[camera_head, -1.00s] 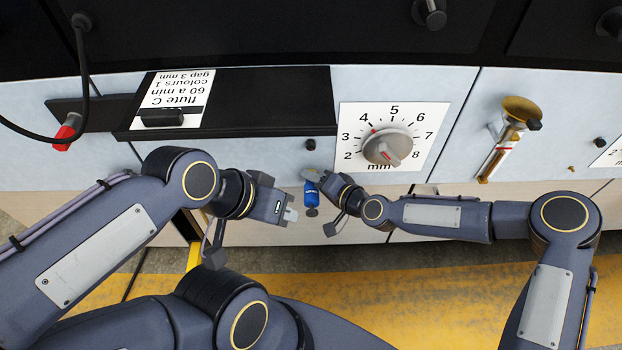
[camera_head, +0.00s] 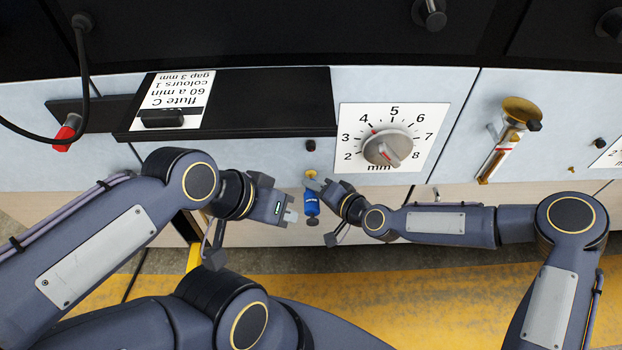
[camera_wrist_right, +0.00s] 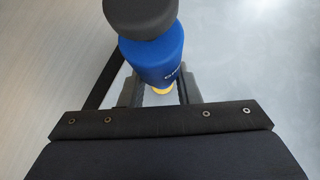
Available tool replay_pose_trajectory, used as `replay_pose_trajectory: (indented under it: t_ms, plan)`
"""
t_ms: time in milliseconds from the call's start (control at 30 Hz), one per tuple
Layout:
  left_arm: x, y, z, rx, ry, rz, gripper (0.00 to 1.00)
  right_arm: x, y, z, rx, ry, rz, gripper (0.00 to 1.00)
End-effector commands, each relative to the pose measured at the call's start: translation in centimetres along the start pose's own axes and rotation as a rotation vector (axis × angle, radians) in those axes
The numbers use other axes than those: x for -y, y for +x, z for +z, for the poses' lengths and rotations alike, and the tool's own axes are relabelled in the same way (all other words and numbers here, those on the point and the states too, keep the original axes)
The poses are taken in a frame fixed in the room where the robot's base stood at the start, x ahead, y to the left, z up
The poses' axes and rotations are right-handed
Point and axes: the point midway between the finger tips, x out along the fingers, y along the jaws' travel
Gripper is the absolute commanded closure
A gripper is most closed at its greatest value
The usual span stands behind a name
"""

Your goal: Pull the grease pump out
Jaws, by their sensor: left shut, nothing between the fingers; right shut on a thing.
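The grease pump (camera_head: 312,204) is a blue cylinder with a dark end cap. In the head view it hangs just below a small brass fitting (camera_head: 310,173) on the panel's lower edge. My right gripper (camera_head: 315,185) is shut on the pump's upper end and partly hides it. In the right wrist view the pump (camera_wrist_right: 152,58) sticks up between the fingers, dark cap towards the camera, with a yellow tip beyond. I cannot tell whether it still touches the fitting. My left gripper (camera_head: 291,216) is shut and empty, just left of the pump.
A dial (camera_head: 388,148) with a grey knob is on the panel above my right gripper. A black ledge (camera_head: 270,100) is above left, with a small black knob (camera_head: 311,145) under it. A brass-topped gauge (camera_head: 504,140) is at right. The floor below shows free room.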

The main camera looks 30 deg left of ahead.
Motion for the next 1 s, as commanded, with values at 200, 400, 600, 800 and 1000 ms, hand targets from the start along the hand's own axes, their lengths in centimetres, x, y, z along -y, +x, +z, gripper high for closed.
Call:
replay_pose_trajectory:
  t_ms: [200, 400, 600, 800, 1000]
  plan:
    - [0.0, 0.0, 0.0, 0.0, 0.0, 0.0, 1.0, 0.0, -0.8, 0.8, 0.0, 0.0, -0.001, 0.98]
    - [0.0, 0.1, 0.0, 0.0, 0.0, 0.0, 1.0, 0.0, -1.4, 1.5, 0.0, -0.001, -0.001, 0.98]
    - [0.0, 0.1, 0.0, 0.0, 0.0, 0.0, 1.0, 0.0, -1.8, 1.9, 0.0, -0.001, -0.001, 0.98]
    - [0.0, 0.1, 0.0, 0.0, 0.0, 0.0, 1.0, 0.0, -1.8, 1.9, 0.0, -0.001, -0.001, 0.98]
    - [0.0, 0.1, 0.0, 0.0, 0.0, 0.0, 1.0, -0.3, -2.5, 0.9, -0.031, 0.004, 0.018, 0.98]
